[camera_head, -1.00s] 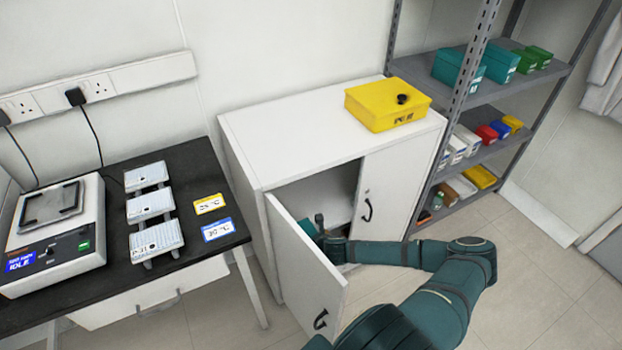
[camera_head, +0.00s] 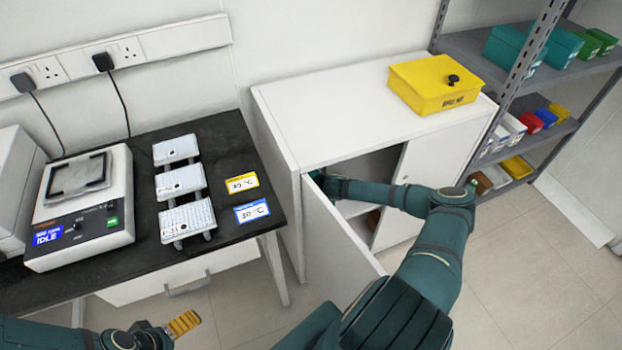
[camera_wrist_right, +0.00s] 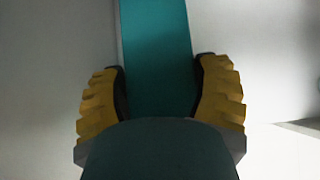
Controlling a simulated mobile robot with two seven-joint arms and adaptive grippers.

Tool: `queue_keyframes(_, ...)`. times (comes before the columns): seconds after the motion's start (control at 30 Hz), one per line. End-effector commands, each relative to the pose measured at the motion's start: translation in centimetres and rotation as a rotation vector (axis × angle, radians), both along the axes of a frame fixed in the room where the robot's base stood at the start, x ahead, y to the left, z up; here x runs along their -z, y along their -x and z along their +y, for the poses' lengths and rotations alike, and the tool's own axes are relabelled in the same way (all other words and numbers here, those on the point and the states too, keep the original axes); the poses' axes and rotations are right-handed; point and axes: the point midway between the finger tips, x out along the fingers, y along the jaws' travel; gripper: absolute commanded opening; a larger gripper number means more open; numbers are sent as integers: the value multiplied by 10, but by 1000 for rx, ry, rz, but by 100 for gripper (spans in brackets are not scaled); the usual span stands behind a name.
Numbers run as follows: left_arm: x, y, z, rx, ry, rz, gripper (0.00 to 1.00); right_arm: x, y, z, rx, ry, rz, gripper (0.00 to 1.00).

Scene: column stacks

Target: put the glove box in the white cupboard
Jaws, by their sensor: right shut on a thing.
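The white cupboard (camera_head: 286,170) stands against the wall with its left door (camera_head: 335,246) swung open and its right door closed. My right arm reaches through the opening, and its gripper is mostly hidden inside in the head view. In the right wrist view my right gripper (camera_wrist_right: 160,95) is shut on a teal box, the glove box (camera_wrist_right: 156,50), with a ribbed yellow finger on each side. Whether the box touches the shelf inside cannot be told. My left gripper (camera_head: 184,324) is low at the bottom left, away from the cupboard; its finger gap is not clear.
A yellow box (camera_head: 436,84) sits on the cupboard top. A black bench (camera_head: 232,160) with a lab device (camera_head: 82,208) and several white plates stands left. A grey shelf rack (camera_head: 470,44) with boxes stands right. Open floor lies in front.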

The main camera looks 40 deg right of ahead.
Motion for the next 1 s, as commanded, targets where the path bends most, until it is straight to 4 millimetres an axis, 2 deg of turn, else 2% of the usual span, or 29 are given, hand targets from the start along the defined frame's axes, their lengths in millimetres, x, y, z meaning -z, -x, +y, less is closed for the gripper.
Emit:
queue_keyframes(0.03,4,-1,0,0,0,-1,100,1,-13,-3,-2,3,-2,23)
queue_keyframes(0.2,10,-2,0,-1,-1,-5,100,0,-40,-12,-1,2,-1,23)
queue_keyframes(0.5,14,-3,0,-2,-1,-7,100,-1,-60,-18,-1,1,-3,23)
queue_keyframes(0.7,27,-5,1,-3,-3,-13,100,32,-58,-18,1,-2,-1,23)
queue_keyframes(1.0,27,-6,1,-3,-3,-14,100,34,-58,-19,-1,1,-1,23)
